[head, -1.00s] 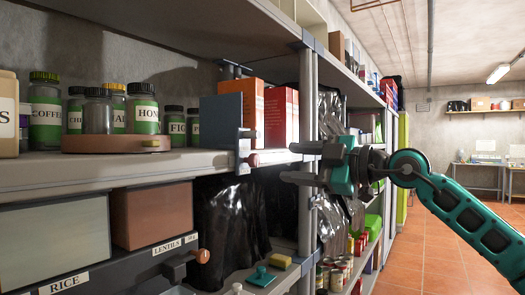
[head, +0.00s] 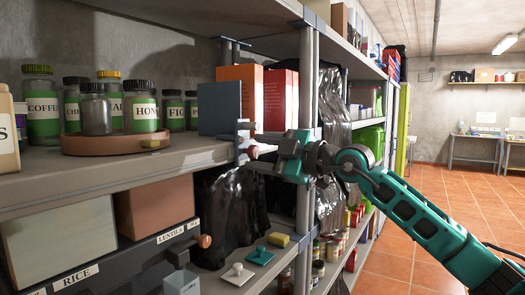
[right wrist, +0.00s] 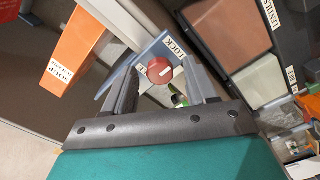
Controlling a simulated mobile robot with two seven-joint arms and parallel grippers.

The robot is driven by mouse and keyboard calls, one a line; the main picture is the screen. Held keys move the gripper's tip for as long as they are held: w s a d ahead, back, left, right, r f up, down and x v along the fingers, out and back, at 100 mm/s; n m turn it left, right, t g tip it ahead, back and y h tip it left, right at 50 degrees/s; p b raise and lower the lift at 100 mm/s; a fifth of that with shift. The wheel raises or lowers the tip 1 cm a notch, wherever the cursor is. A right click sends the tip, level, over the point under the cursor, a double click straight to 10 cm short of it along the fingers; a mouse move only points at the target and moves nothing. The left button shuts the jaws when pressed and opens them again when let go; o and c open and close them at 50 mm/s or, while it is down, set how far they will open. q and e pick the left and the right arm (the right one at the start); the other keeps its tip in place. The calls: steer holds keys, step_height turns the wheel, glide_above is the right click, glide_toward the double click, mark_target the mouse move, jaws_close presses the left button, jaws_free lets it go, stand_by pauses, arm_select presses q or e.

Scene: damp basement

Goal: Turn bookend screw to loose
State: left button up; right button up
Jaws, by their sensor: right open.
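The blue-grey bookend (head: 219,108) stands on the shelf beside orange and red boxes, its clamp at the shelf's front edge. Its reddish-brown round screw knob (head: 252,152) is partly hidden by my right gripper (head: 246,142) in the head view. In the right wrist view the knob (right wrist: 160,71) lies between the two open fingers of my right gripper (right wrist: 163,82), with a visible gap on its right side. A label on the bookend (right wrist: 148,58) reads LOCK; another beside the knob is partly covered. My left gripper is not in view.
A turntable (head: 115,147) with several jars stands left on the shelf. Below is a drawer (head: 125,262) labelled RICE and LENTILS with a protruding knob. A shelf post (head: 304,95) stands close to my right gripper.

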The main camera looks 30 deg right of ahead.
steer(key=c, duration=1.1)
steer(key=shift+o, duration=0.2)
